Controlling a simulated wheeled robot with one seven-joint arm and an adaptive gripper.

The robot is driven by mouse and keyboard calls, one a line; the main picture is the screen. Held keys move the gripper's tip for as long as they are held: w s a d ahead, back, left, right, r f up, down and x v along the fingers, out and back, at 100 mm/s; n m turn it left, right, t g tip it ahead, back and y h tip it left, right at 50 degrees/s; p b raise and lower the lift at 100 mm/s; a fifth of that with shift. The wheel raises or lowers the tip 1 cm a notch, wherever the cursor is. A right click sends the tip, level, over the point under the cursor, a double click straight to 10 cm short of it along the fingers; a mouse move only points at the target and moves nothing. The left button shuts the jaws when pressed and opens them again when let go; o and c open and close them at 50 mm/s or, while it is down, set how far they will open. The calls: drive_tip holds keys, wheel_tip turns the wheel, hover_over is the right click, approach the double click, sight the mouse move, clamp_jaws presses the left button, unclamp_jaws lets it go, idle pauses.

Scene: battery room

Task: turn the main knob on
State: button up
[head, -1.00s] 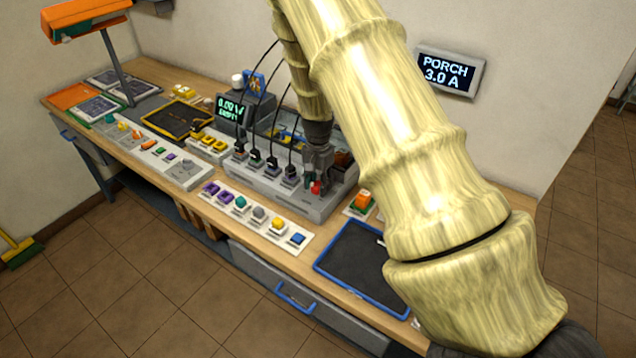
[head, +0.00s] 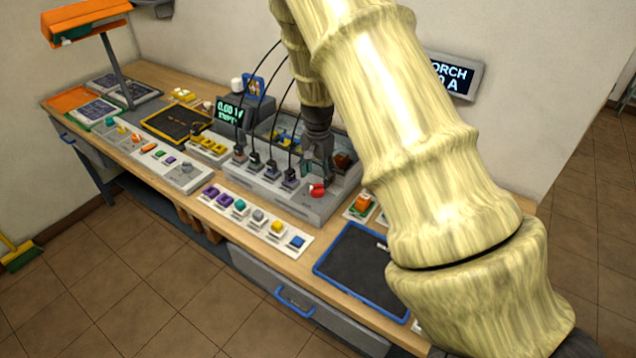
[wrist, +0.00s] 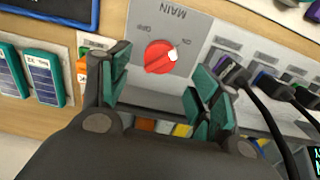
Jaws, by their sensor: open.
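The main knob is a red round dial (wrist: 158,58) with a white mark, on a grey panel (wrist: 187,20) lettered MAIN, OFF and ON. In the wrist view its white mark points right, toward the ON lettering. In the head view the knob (head: 317,190) sits at the near right end of the grey unit (head: 305,207). My gripper (head: 321,168) is just behind and above it. In the wrist view my gripper (wrist: 160,75) is open, its green-padded fingers apart on either side of the knob's picture, with nothing between them. Contact with the knob cannot be told.
Several black-cabled plugs (head: 272,166) stand left of the knob on the same unit. A strip of coloured switches (head: 260,222) lies in front, and a blue-rimmed tray (head: 365,260) to the right. A small display (head: 229,112) stands behind.

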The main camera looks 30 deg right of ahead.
sight(318, 185)
wheel_tip(318, 185, up, 7)
idle(0.3)
idle(0.5)
